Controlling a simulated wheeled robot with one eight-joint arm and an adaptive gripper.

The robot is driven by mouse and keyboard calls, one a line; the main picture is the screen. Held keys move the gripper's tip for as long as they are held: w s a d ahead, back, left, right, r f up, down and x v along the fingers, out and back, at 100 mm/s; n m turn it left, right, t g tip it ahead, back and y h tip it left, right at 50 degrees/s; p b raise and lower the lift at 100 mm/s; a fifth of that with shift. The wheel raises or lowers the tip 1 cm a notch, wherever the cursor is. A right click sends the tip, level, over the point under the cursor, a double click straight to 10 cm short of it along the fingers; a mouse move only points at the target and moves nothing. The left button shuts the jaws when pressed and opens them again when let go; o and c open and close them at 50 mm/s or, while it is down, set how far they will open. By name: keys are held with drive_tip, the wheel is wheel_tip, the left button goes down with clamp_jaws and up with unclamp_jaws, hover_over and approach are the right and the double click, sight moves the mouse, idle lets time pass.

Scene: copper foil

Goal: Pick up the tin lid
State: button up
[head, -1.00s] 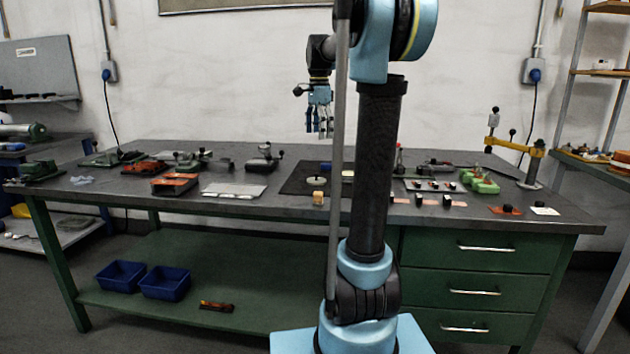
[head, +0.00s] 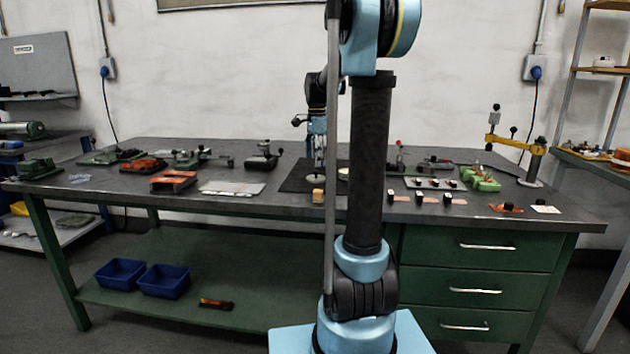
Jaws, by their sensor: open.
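A small pale round piece, which looks like the tin lid (head: 315,179), lies on a dark mat (head: 294,181) on the workbench, just left of my arm's upright link. My gripper (head: 318,164) points down directly over this piece, low near the mat. Its jaws are open. From this distance I cannot tell whether the fingers touch the lid. Another pale round thing (head: 343,174) beside it is partly hidden by my arm.
A small wooden block (head: 318,196) stands at the mat's front edge. A pale flat plate (head: 232,188) lies to the left, with orange tools (head: 174,181) beyond. Several small black-topped pieces and a green holder (head: 480,179) are to the right of my arm.

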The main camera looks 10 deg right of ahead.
sight(316, 172)
drive_tip(key=shift+s+a+f, duration=0.1)
drive_tip(key=shift+f, duration=1.35)
drive_tip(key=shift+a+f, duration=0.1)
drive_tip(key=shift+f, duration=1.3)
drive_tip(key=c, duration=1)
